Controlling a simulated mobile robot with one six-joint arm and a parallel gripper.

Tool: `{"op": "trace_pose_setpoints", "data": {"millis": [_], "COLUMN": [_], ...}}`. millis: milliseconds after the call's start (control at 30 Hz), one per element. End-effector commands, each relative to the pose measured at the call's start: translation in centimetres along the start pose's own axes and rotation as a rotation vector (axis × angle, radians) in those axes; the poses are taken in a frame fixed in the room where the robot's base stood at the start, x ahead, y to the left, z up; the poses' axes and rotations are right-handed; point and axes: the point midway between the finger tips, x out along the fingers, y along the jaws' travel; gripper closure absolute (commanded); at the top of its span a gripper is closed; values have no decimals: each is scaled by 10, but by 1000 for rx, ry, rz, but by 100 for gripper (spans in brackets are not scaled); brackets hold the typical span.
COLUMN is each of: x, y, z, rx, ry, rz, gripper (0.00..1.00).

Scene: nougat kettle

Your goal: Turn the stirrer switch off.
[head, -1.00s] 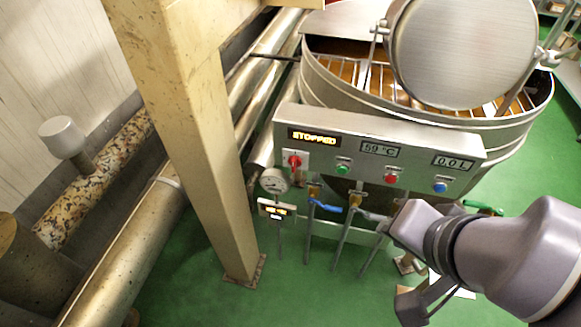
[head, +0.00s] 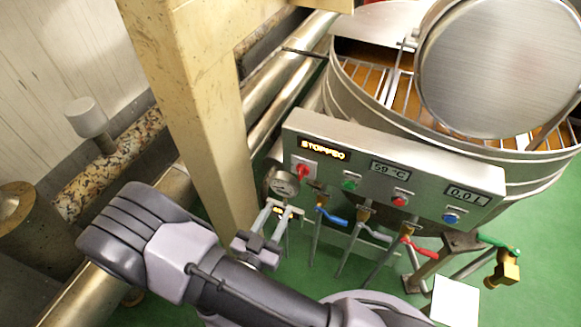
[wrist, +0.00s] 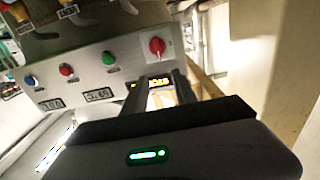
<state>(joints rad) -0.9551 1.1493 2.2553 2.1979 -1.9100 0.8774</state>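The red rotary switch (head: 303,170) sits on a pale plate at the left end of the kettle's control panel (head: 400,150). It also shows in the wrist view (wrist: 157,46), beyond my fingers. The display (head: 324,149) above it reads STOPPED in yellow.
Green (head: 351,182), red (head: 399,201) and blue (head: 451,217) buttons line the panel. A beige post (head: 205,130) stands close on the left. The open kettle (head: 350,85) is behind.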

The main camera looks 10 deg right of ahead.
Motion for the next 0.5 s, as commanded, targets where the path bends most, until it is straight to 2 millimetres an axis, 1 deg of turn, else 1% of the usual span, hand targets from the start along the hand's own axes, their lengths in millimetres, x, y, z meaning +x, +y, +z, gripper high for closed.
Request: {"op": "trace_pose_setpoints", "data": {"millis": [33,100,300,400,500], "x": [15,37,97,119,134], "y": [2,2,2,2,1], "z": [3,3,2,2,1], "rx": [1,2,3,3,3], "ry": [0,-1,-2,-1,-2], "rz": [8,10,8,6,4], "gripper": [66,66,66,66,66]}}
